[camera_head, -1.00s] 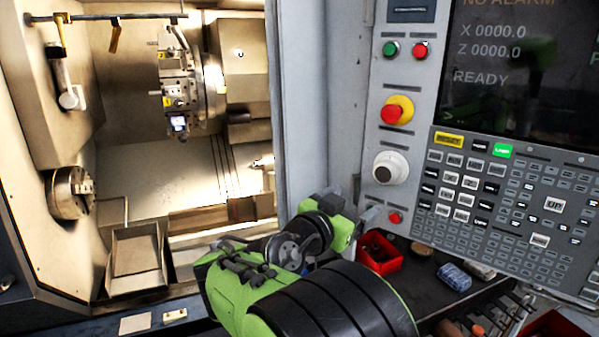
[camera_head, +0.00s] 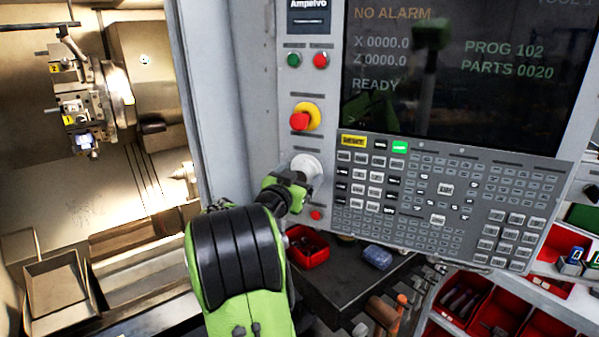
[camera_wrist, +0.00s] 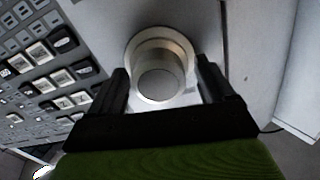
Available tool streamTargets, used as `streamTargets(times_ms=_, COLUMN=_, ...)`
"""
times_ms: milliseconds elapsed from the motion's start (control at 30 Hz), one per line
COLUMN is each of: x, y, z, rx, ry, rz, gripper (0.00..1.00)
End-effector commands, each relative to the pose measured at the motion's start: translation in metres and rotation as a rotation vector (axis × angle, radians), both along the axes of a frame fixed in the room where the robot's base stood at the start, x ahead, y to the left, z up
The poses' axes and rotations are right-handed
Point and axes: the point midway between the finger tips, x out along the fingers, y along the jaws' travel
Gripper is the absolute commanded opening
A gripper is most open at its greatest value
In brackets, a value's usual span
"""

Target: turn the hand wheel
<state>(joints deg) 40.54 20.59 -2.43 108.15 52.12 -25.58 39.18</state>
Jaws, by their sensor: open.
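The hand wheel (camera_head: 307,167) is a round white dial on the left side of the grey control panel, below the red and yellow stop button. My arm partly covers it in the head view. In the wrist view the hand wheel (camera_wrist: 160,76) is a pale knob on a wider round base, straight ahead. My gripper (camera_wrist: 162,84) is open, with one dark finger on each side of the knob. A gap shows between the fingers and the knob. In the head view my gripper (camera_head: 298,182) is at the wheel, its fingers mostly hidden.
The stop button (camera_head: 304,117) sits above the wheel, and a small red button (camera_head: 316,215) just below it. The key panel (camera_head: 440,200) lies to the right. A red bin (camera_head: 309,248) stands on the dark shelf underneath. The open lathe chamber is at left.

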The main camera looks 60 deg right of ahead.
Motion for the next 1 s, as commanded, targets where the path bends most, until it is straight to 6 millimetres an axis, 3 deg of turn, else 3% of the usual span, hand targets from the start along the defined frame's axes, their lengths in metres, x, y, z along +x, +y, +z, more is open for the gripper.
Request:
streamTargets(times_ms=167, x=0.0000, y=-0.0001, z=-0.0011, rx=0.000, ry=0.000, rz=0.000, gripper=0.82)
streamTargets(times_ms=467, x=-0.0002, y=0.0002, z=-0.0013, rx=0.001, ry=0.001, rz=-0.001, gripper=0.40)
streamTargets(times_ms=767, x=-0.0006, y=0.0002, z=-0.0019, rx=-0.001, ry=0.040, rz=-0.002, gripper=0.40)
streamTargets(times_ms=1000, x=-0.0001, y=0.0005, z=-0.0032, rx=-0.006, ry=0.178, rz=-0.001, gripper=0.40)
